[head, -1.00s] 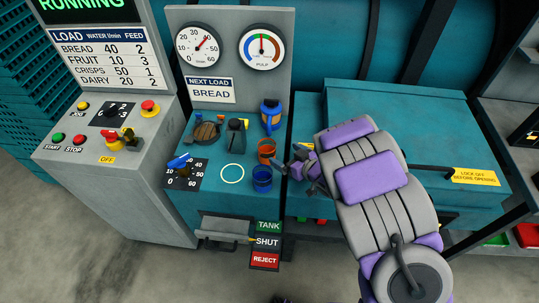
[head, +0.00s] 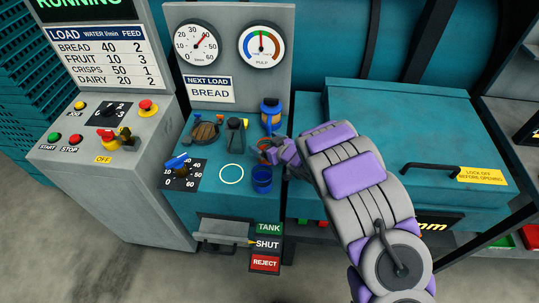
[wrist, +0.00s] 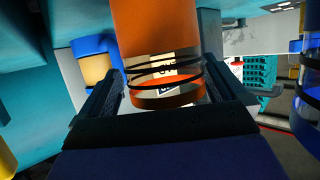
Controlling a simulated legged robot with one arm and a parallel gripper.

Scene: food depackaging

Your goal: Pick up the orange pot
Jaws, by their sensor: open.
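The orange pot (wrist: 155,30) stands between the two fingers of my gripper (wrist: 160,105) in the wrist view. The pot has dark bands and a clear window with a label near one end. The fingers are open, one on each side of it; I cannot tell whether either touches it. In the head view the orange pot (head: 264,144) is on the teal bench top, partly hidden by my gripper (head: 272,154), which reaches it from the right.
A blue pot (head: 262,180) stands just in front of the orange one. A dark flask (head: 235,137) and a round lidded thing (head: 205,132) are to the left. A white ring (head: 231,174) marks clear bench.

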